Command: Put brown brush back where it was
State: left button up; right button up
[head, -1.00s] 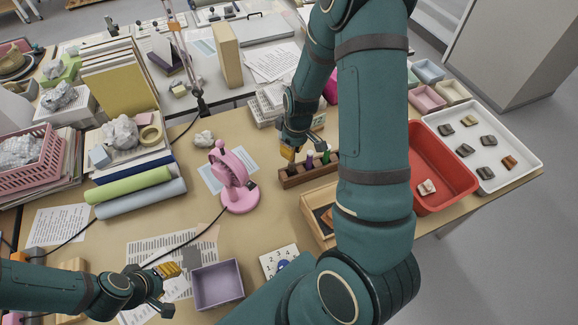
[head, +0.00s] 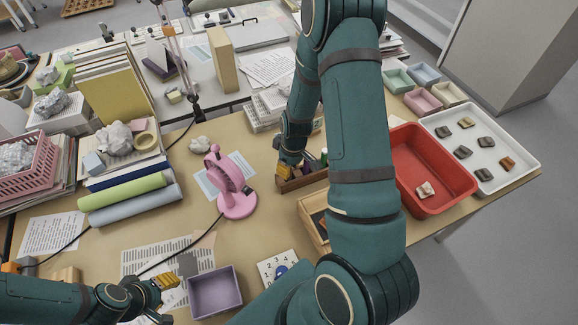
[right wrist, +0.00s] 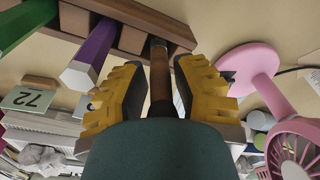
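The brown brush (right wrist: 160,78) stands between the two yellow fingers of my right gripper (right wrist: 158,78) in the right wrist view. Its far end is at the wooden rack (right wrist: 150,18); how deep it sits in a slot I cannot tell. A gap shows between the brush and each finger, so the gripper is open around it. In the head view the right gripper (head: 283,171) is at the rack's left end, and the brush is hidden there. A purple brush (right wrist: 90,52) and a green brush (right wrist: 22,22) stand in the same rack. My left gripper (head: 164,301) is open and empty at lower left.
A pink fan (head: 236,188) stands left of the rack. A lilac box (head: 216,291) and a number card (head: 268,270) are nearer. A red tray (head: 440,160) and a white tray with several sherds (head: 520,150) are at right. Bare table shows between fan and rack.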

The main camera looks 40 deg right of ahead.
dwell(0.3)
pick_arm(q)
jog(key=shift+r, duration=0.2)
pick_arm(e)
jog(key=shift+r, duration=0.2)
pick_arm(q)
jog(key=shift+w+a+r+p, duration=0.1)
jog(key=shift+w+r+p, duration=0.15)
jog(key=shift+r+p, duration=0.8)
pick_arm(e)
jog(key=r, duration=0.7)
jog(key=s+r, duration=0.1)
jog(key=r, duration=0.2)
jog(key=shift+d+r, duration=0.25)
jog(key=shift+r, duration=0.75)
pick_arm(q)
jog(key=shift+s, duration=0.1)
pick_arm(e)
jog(key=shift+s+f, duration=0.1)
jog(key=shift+s, duration=0.05)
